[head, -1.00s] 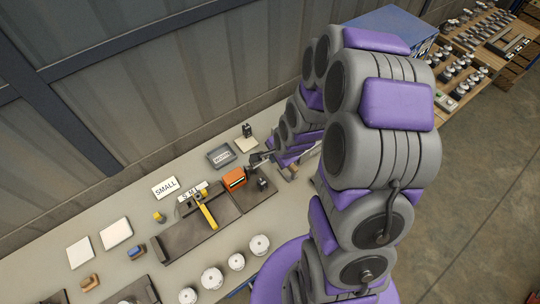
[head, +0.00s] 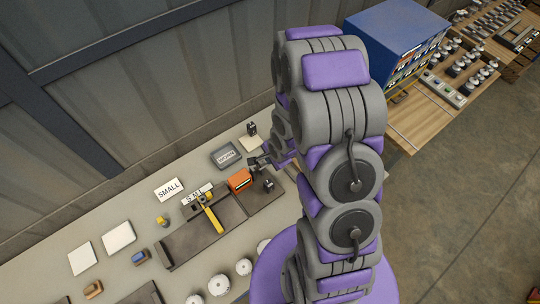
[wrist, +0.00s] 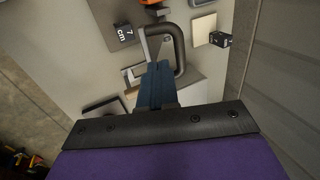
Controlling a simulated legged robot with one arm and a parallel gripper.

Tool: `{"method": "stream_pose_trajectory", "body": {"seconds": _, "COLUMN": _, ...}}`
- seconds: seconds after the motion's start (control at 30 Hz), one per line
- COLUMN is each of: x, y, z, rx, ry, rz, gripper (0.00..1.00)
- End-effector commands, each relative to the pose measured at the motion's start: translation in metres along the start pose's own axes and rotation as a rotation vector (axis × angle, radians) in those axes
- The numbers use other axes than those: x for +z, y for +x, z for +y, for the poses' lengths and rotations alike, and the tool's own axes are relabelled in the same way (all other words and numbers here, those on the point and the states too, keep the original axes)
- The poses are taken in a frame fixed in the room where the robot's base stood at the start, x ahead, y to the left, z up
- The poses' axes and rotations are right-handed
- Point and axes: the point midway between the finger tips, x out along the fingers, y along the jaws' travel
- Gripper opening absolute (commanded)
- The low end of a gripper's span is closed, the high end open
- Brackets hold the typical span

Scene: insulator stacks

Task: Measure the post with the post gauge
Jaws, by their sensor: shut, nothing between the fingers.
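A yellow-handled tool (head: 211,215), which looks like the gauge, lies across a dark tray (head: 180,245) beside an "S M L" card (head: 197,195). I cannot tell for sure which thing is the post. A small dark block (head: 268,185) stands right of an orange block (head: 240,180); in the wrist view a black "7 cm" block (wrist: 123,33) shows. My gripper (head: 258,163) is over the bench's far right part, away from the yellow tool. Its blue fingers (wrist: 160,68) are shut and empty. A dark grey bent bar (wrist: 180,50) shows by the fingertips; what it belongs to is unclear.
A grey "WORN" tray (head: 227,155), a pale pad (head: 250,144) and a black item (head: 252,129) stand near the wall. A "SMALL" card (head: 168,189) and white discs (head: 219,285) lie to the left and front. A blue cabinet (head: 385,45) is behind my arm.

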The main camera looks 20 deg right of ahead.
Motion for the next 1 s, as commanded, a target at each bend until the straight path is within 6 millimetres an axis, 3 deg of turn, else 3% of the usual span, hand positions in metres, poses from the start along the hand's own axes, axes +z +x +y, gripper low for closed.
{"method": "stream_pose_trajectory", "body": {"seconds": 0.53, "x": -0.001, "y": 0.001, "z": -0.007, "rx": 0.029, "ry": -0.002, "rz": 0.002, "gripper": 0.0}}
{"method": "stream_pose_trajectory", "body": {"seconds": 1.0, "x": 0.0, "y": 0.003, "z": -0.03, "rx": 0.269, "ry": -0.005, "rz": 0.006, "gripper": 0.0}}
